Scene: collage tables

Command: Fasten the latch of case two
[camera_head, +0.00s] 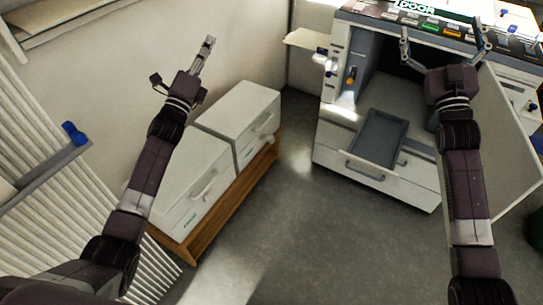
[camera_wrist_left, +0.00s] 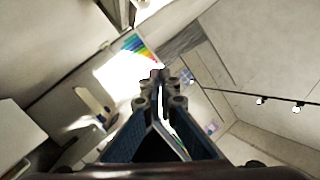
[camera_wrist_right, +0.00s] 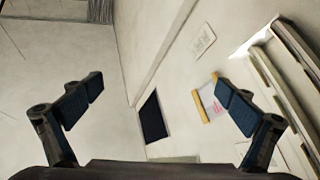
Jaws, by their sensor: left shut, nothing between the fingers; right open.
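Two white cases stand end to end on a low wooden bench against the left wall: a nearer case (camera_head: 176,165) and a farther case (camera_head: 238,110). Each has a pale handle or latch part on its front and a small greenish mark; I cannot read which is case two, nor tell the state of either latch. My left gripper (camera_head: 207,45) is shut and empty, raised above and behind the cases, apart from them. In the left wrist view its fingers (camera_wrist_left: 160,78) are together. My right gripper (camera_head: 444,36) is open and empty, in front of the cabinet at the right.
The wooden bench (camera_head: 236,192) borders clear grey floor (camera_head: 290,225). The white cabinet (camera_head: 372,178) at right has an open front, a dark tray (camera_head: 376,137) inside and an open door panel (camera_head: 505,150). A slatted white panel (camera_head: 45,130) stands at left.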

